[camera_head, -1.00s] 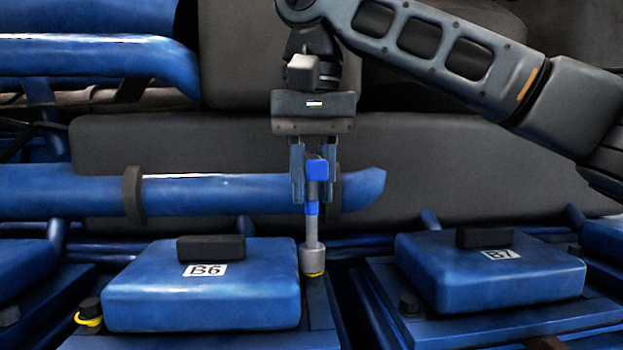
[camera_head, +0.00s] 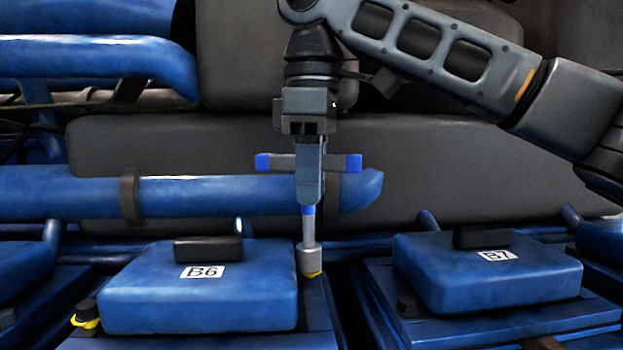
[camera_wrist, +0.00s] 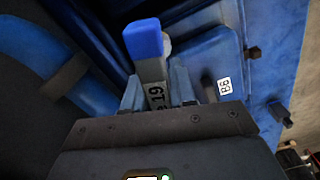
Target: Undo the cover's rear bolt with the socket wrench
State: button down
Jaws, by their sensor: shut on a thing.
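My gripper (camera_head: 310,195) is shut on the T-handled socket wrench (camera_head: 309,232), which hangs upright below it. The wrench has a grey crossbar with blue ends, and its grey socket sits low at the right edge of the blue cover marked B6 (camera_head: 200,300). A yellow ring shows under the socket; the bolt itself is hidden inside or beneath it. In the wrist view the wrench handle (camera_wrist: 152,72), with a blue end and the number 19, lies between the fingers. Another bolt with a yellow ring (camera_head: 86,314) is at the cover's left side.
A blue pipe (camera_head: 215,194) with a dark clamp runs behind the wrench. The dark engine body rises behind it.

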jog(key=n, duration=0.6)
jog(key=shift+r, duration=0.1)
jog(key=n, duration=0.6)
jog(key=shift+w+n, duration=0.1)
jog(key=shift+n, duration=0.2)
